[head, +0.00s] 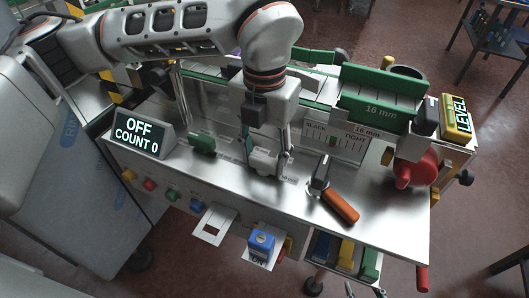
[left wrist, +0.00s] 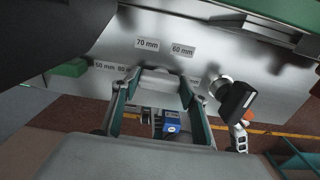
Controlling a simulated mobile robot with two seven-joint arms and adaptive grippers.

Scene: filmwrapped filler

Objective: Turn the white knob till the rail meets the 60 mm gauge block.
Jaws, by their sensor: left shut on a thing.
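My left gripper (head: 266,150) points down at the steel deck and is shut on the white knob (head: 264,162). In the left wrist view the two fingers (left wrist: 155,98) stand on either side of this pale knob (left wrist: 162,82), which they partly cover. A 60 mm label (left wrist: 183,50) and a 70 mm label (left wrist: 147,43) are on the deck close by. A green block (head: 202,144) stands on the deck left of the gripper. I cannot tell which part is the 60 mm gauge block.
An orange-handled lever (head: 338,203) lies right of the gripper. A slack/tight scale (head: 335,142) and a red knob (head: 412,172) are farther right. A display (head: 140,138) reads OFF, COUNT 0. Several buttons and a blue switch (head: 261,242) line the front.

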